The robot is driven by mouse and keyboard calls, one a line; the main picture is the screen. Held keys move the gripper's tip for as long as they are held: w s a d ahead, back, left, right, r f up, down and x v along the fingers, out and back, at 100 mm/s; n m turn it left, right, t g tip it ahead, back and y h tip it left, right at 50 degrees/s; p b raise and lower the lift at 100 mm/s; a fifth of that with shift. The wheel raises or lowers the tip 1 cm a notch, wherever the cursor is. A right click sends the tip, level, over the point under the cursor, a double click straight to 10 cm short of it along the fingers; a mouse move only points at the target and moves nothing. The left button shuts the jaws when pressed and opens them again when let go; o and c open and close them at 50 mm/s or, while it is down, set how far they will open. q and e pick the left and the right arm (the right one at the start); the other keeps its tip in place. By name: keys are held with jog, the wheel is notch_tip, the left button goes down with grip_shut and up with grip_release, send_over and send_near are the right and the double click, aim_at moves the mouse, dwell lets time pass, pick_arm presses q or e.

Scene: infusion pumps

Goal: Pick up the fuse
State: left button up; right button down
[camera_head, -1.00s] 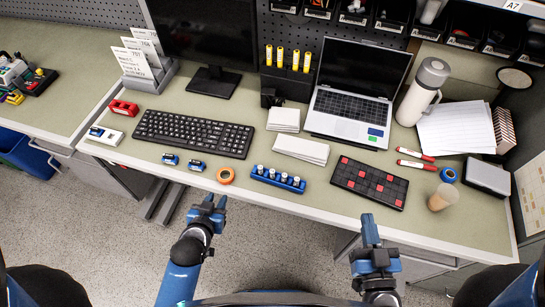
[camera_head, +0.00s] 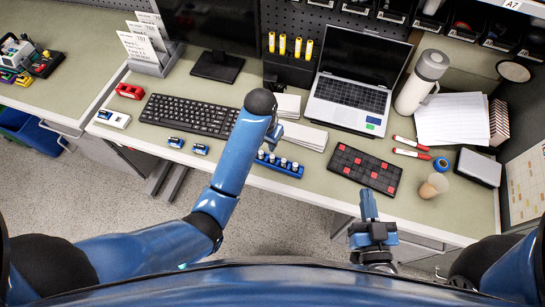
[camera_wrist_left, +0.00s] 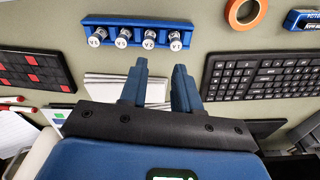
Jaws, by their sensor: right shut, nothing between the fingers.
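A blue rack (camera_head: 290,170) on the desk holds a row of several small cylinders with metal ends, which look like fuses (camera_head: 283,163). In the left wrist view the rack (camera_wrist_left: 140,20) lies ahead of the fingertips, and its fuses (camera_wrist_left: 149,38) carry small labels. My left gripper (camera_head: 275,134) is over the desk just behind the rack, partly hidden by my own arm. In the left wrist view my left gripper (camera_wrist_left: 160,70) is open and empty, with desk and white paper showing between its fingers. My right gripper (camera_head: 368,204) is shut and empty at the desk's front edge.
A keyboard (camera_head: 185,113) is left of the left gripper. A black-and-red grid pad (camera_head: 365,170) is right of the rack, with a laptop (camera_head: 350,95) behind. White paper stacks (camera_head: 307,137) lie behind the rack. An orange tape ring (camera_wrist_left: 245,12) lies beside the rack.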

aim_at(272, 156)
pick_arm(q)
jog(key=shift+s+d+r+g+y+b, duration=0.15)
jog(key=shift+d+r+g+y+b, duration=0.15)
jog(key=shift+d+r+g+b, duration=0.4)
jog(key=shift+f+b, duration=0.8)
jog(key=shift+f, duration=0.1)
jog(key=shift+f+p, duration=0.55)
jog(key=shift+f, duration=0.1)
jog(key=shift+s+d+f+p, duration=0.15)
jog(key=shift+f+p, duration=0.8)
jog(key=shift+f, duration=2.1)
grip_shut()
